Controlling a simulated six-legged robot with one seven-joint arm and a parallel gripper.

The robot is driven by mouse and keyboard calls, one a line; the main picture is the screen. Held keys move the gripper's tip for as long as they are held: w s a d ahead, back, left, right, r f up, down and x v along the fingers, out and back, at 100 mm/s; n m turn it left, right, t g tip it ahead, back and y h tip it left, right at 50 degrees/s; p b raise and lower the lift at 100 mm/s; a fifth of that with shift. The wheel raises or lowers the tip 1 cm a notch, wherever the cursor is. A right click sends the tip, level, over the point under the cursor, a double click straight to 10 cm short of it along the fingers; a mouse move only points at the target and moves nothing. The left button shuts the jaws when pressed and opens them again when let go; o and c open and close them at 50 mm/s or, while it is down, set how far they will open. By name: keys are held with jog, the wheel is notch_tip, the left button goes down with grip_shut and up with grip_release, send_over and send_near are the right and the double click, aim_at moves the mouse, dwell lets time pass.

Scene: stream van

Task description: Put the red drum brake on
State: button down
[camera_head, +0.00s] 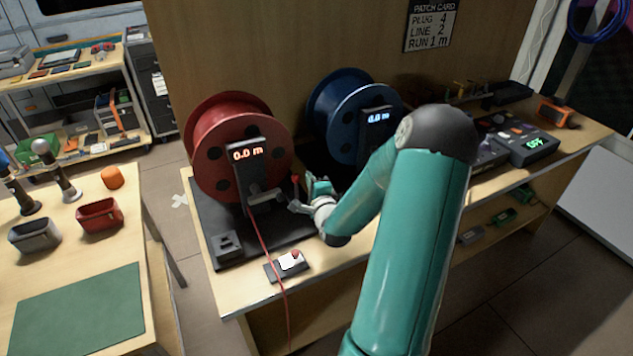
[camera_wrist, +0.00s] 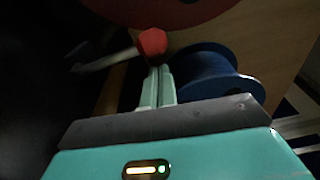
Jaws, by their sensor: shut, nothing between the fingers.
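The red drum (camera_head: 225,125) stands upright on a dark base on the bench, its display reading 0.0 m. A brake lever with a red knob (camera_head: 295,179) stands at its lower right. In the wrist view the red knob (camera_wrist: 152,42) sits on a grey lever (camera_wrist: 108,60), right at the tips of my gripper (camera_wrist: 156,70). The fingers are shut with nothing between them. I cannot tell whether they touch the knob. In the head view my gripper (camera_head: 305,202) is beside the lever, partly hidden by my wrist.
A blue drum (camera_head: 350,115), also reading 0.0 m, stands close to the right. A red line runs from the red drum over the bench's front edge. A side table (camera_head: 80,300) with bins stands at left.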

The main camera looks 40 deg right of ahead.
jog(key=shift+w+a+r+n, duration=0.1)
jog(key=shift+w+a+n, duration=0.05)
jog(key=shift+a, duration=0.25)
jog(key=shift+w+a+r+n, duration=0.1)
jog(key=shift+a+n, duration=0.05)
jog(key=shift+a, duration=0.25)
jog(key=shift+a, duration=0.15)
jog(key=shift+s, duration=0.1)
